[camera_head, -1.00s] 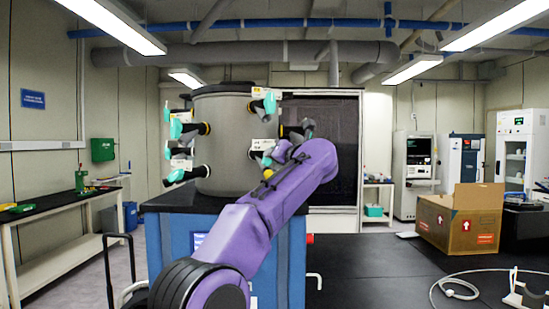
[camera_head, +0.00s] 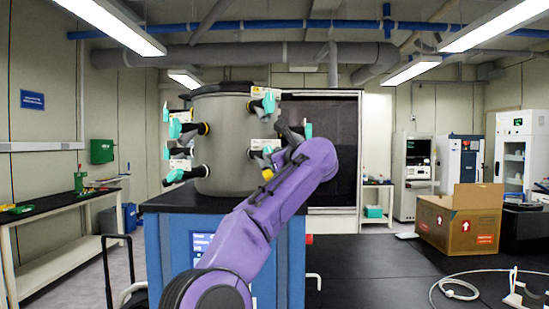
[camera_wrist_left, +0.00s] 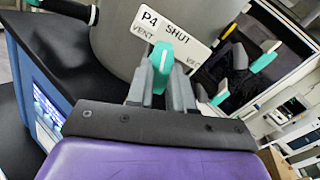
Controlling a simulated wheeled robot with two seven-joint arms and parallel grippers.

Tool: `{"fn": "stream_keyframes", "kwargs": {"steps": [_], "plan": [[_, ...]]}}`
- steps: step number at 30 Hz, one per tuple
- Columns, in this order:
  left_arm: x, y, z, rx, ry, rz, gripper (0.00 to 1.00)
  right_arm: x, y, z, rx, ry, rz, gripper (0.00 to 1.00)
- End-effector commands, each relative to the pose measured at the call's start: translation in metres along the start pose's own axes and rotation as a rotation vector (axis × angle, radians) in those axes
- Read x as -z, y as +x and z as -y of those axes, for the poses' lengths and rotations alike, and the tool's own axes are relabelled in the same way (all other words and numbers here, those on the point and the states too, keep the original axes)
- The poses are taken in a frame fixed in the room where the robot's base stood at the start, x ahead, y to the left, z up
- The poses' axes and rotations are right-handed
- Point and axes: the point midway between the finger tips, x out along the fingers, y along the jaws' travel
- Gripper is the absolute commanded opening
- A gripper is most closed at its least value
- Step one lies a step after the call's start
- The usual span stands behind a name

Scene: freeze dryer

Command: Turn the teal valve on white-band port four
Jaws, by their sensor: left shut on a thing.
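The teal valve (camera_wrist_left: 162,65) sits in front of a white label (camera_wrist_left: 171,33) reading "P4 SHUT", with "VENT" at the left and "VAC" at the right. My left gripper (camera_wrist_left: 163,88) is shut on this valve, one grey finger on each side of it. The handle points up toward the label in the wrist view. The port's band is not visible there. In the head view my purple arm hides most of the gripper at the right side of the grey drum (camera_head: 228,150). My right gripper is not in view.
Other black ports with teal handles surround the drum, including one at the upper right (camera_head: 269,103) and one at the lower left (camera_head: 175,176). A cardboard box (camera_head: 460,225) stands at right.

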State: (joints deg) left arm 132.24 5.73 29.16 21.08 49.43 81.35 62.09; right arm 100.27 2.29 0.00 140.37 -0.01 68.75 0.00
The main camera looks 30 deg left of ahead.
Motion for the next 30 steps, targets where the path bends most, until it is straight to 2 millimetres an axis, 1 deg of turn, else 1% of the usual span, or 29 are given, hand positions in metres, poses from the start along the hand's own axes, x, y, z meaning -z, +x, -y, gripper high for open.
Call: {"fn": "stream_keyframes", "kwargs": {"steps": [1, 6, 15, 21, 30], "plan": [[-0.0034, 0.0002, -0.0002, 0.001, -0.045, 0.006, 0.00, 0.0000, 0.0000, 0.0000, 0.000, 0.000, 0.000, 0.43], [-0.0035, 0.0002, 0.0000, 0.001, -0.199, 0.006, 0.00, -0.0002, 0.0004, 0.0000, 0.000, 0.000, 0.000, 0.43], [-0.0039, 0.0002, 0.0002, 0.002, -0.419, 0.007, 0.00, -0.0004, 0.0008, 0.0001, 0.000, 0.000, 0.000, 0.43], [-0.0041, 0.0001, 0.0004, 0.003, -0.509, 0.007, 0.00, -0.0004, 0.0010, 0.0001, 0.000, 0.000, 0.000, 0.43], [-0.0044, 0.0001, 0.0005, 0.003, -0.562, 0.008, 0.00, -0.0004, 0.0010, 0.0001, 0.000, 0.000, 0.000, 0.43]]}}
